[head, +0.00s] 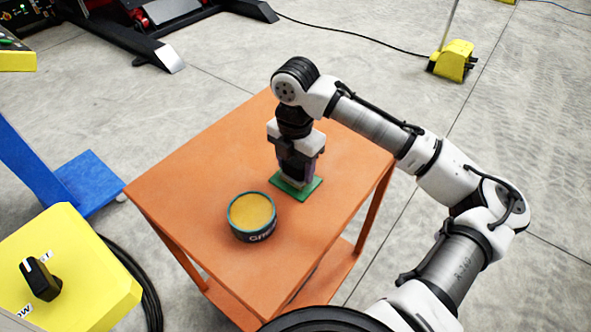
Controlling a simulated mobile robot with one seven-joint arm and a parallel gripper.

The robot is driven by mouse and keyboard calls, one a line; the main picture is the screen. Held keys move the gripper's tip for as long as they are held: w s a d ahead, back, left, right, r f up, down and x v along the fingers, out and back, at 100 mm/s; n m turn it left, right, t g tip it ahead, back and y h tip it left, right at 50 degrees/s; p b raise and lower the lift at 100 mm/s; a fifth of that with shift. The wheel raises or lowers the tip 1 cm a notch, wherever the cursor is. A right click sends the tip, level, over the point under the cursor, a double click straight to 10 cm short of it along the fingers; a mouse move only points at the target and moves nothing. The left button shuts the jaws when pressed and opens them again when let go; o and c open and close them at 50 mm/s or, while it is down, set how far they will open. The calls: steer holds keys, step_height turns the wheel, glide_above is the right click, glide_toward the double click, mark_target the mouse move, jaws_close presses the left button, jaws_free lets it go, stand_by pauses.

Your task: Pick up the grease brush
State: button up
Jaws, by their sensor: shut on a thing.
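My gripper (297,175) points straight down over a small green mat (309,191) on the orange table. It is shut on the grease brush, which is mostly hidden between the fingers and behind the gripper body. Whether the brush still touches the mat cannot be told from this view.
The orange table (210,180) also bears an open round grease tin (252,216), left of and nearer than the mat. Its left and far parts are clear. A yellow control box (75,270) with a black knob stands at the lower left, beside a blue post base (88,183). A yellow pedal unit (452,62) stands on the floor behind.

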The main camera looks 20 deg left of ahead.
mark_target(295, 163)
steer(key=shift+r, duration=0.15)
step_height(295, 163, up, 20)
steer(key=shift+b, duration=0.3)
stand_by(0.4)
steer(key=o, duration=0.4)
steer(key=shift+c, duration=1.4)
